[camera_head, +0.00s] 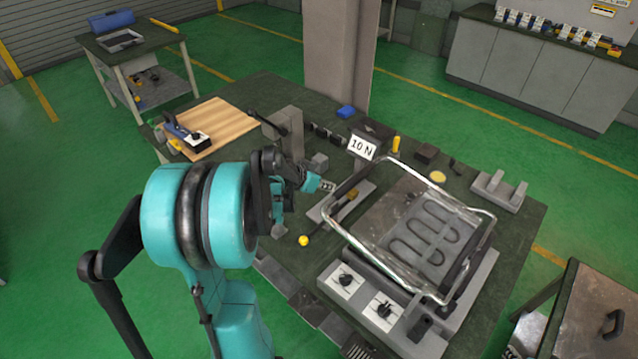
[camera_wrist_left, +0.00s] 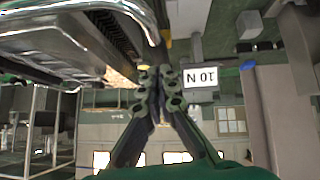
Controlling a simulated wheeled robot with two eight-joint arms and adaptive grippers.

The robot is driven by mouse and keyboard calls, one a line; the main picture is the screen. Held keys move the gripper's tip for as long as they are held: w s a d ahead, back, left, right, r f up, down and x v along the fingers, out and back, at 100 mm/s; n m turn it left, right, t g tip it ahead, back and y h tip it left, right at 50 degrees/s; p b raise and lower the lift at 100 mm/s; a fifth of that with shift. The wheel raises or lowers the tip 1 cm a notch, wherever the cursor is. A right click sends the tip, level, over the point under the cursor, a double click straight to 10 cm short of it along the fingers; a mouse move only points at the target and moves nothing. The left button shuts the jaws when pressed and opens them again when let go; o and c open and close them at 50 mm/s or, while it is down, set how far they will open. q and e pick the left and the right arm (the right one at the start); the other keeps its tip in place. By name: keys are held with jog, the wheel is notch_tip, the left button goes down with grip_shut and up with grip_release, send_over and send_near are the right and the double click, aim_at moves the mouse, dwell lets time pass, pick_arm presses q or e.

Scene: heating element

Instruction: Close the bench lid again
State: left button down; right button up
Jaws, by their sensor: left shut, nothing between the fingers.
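A heating unit (camera_head: 437,258) with a dark looped heating element and two knobs stands on the dark green bench (camera_head: 290,95). A chrome-tube frame (camera_head: 382,264), which looks like the lid's rim, stands around and above the element, tilted. Its exact opening angle is hard to tell. The frame also shows close at the upper left of the left wrist view (camera_wrist_left: 135,12). My left gripper (camera_head: 328,186) is shut and empty just left of the frame's far left corner. Its closed fingers also show in the left wrist view (camera_wrist_left: 160,78). Contact with the frame cannot be made out.
Grey blocks (camera_head: 284,128), a wooden board (camera_head: 215,128) and a two-post block (camera_head: 498,190) are also on the bench. A yellow ball-ended lever (camera_head: 304,240) lies before the gripper. A pillar rises behind.

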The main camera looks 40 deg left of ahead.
pick_arm(q)
jog(key=shift+s+d+f, duration=0.1)
jog(key=shift+d+f, duration=0.1)
jog(key=shift+f, duration=1.15)
jog(key=shift+b, duration=0.3)
